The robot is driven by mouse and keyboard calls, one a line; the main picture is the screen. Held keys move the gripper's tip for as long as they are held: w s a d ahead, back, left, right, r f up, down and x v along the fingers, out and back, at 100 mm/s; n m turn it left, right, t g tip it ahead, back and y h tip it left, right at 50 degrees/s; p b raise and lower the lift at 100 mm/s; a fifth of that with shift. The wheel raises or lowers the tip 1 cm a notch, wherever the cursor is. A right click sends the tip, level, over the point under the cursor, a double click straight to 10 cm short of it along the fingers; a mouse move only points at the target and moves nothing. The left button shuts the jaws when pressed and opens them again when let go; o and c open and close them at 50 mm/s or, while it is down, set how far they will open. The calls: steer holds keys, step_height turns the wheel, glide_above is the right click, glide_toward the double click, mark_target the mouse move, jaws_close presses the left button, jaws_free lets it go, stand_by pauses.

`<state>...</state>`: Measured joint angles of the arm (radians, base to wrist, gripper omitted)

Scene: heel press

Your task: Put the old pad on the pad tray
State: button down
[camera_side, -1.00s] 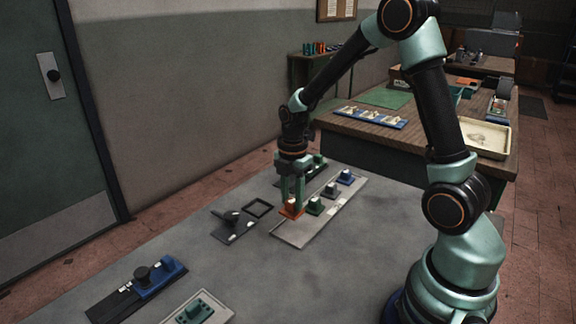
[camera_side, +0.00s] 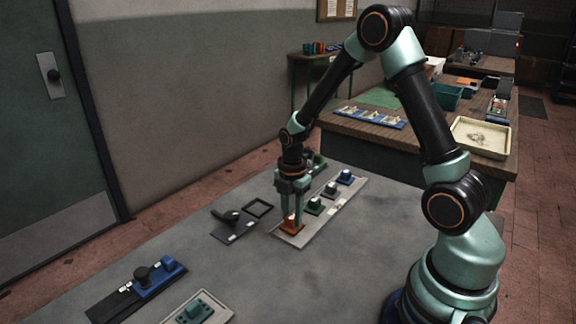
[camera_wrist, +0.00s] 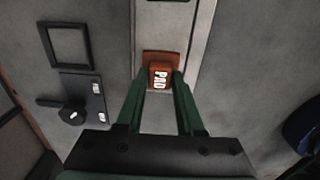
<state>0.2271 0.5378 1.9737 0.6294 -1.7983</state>
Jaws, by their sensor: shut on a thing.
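My gripper (camera_wrist: 161,85) is shut on an orange-brown pad (camera_wrist: 160,56) with a block marked "PAD" on a square base. The pad is at the near end of a long pale grey tray (camera_side: 293,240), with the fingers on either side of its block. It looks level and at the tray's surface, but I cannot tell if it touches. Beyond it on the same tray stand a green pad (camera_side: 314,206), a whitish pad (camera_side: 331,189) and a blue pad (camera_side: 346,177). The frames do not show which pad is the old one.
Left of the tray are a dark plate with a black knob (camera_side: 228,217) and an empty black square frame (camera_side: 259,208). A blue and black fixture (camera_side: 150,278) and a pale plate with a green piece (camera_side: 196,311) lie front left. The grey table's middle is clear.

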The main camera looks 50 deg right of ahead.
steer(key=shift+f, duration=0.35)
stand_by(0.6)
steer(key=shift+c, duration=2.3)
jaws_free()
step_height(320, 180, up, 12)
